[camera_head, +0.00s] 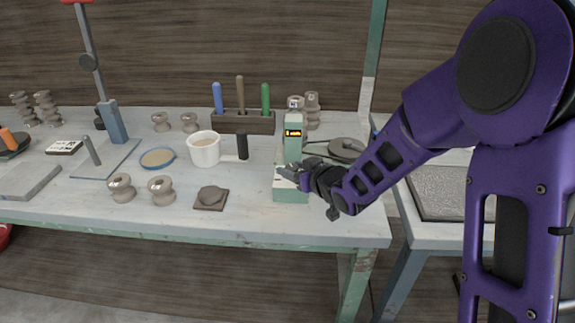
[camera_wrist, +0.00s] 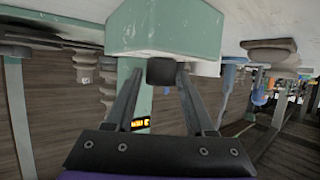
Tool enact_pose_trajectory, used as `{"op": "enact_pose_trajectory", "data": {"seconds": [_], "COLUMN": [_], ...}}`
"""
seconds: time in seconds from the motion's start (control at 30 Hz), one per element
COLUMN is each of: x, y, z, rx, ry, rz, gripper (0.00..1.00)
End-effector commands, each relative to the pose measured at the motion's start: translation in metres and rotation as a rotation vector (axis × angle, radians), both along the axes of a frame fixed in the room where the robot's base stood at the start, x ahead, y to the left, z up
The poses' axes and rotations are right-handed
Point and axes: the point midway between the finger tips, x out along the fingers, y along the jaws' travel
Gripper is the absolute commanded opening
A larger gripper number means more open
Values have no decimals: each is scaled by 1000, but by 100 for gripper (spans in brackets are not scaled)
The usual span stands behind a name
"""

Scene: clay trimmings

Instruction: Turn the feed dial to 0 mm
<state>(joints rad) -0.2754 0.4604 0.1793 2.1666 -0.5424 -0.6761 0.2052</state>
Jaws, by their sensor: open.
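The green device (camera_head: 291,148) stands near the right end of the table and has a small yellow-lit display (camera_head: 293,133), whose text is too small to read surely. My gripper (camera_head: 287,172) is in front of its lower part, coming in from the right. In the wrist view, which is upside down, the device's green base (camera_wrist: 165,30) is at the top and the display (camera_wrist: 140,123) shows beyond the fingers. My gripper (camera_wrist: 160,84) is open, with a dark, blocky knob (camera_wrist: 161,71) between its fingertips. This may be the feed dial; its markings are hidden, and contact is unclear.
A white cup (camera_head: 204,151) and a dark-handled tool (camera_head: 242,147) are left of the device. A tool rack (camera_head: 236,122) stands behind. A flat brown block (camera_head: 211,198) lies at the front left. Several clay spools stand around the table (camera_head: 75,212).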

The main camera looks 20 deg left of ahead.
Motion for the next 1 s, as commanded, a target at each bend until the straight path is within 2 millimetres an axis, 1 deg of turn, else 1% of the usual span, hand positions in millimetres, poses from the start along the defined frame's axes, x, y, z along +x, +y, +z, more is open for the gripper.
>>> {"op": "enact_pose_trajectory", "data": {"seconds": [0.5, 0.53, 0.67, 0.7, 0.77, 0.8, 0.83, 1.0], "x": [0, 0, 0, 0, 0, 0, 0, 0], "y": [-2, -2, -2, -2, -2, -1, -1, -2], "z": [-3, -3, -3, -3, -3, -3, -3, -2], "rx": [0, 0, 0, 0, 0, 0, 0, 0], "ry": [0, 0, 0, 0, 0, 0, 0, 0], "rz": [0, 0, 0, 0, 0, 0, 0, 2], "gripper": [54, 52, 29, 22, 11, 4, 0, 0]}}
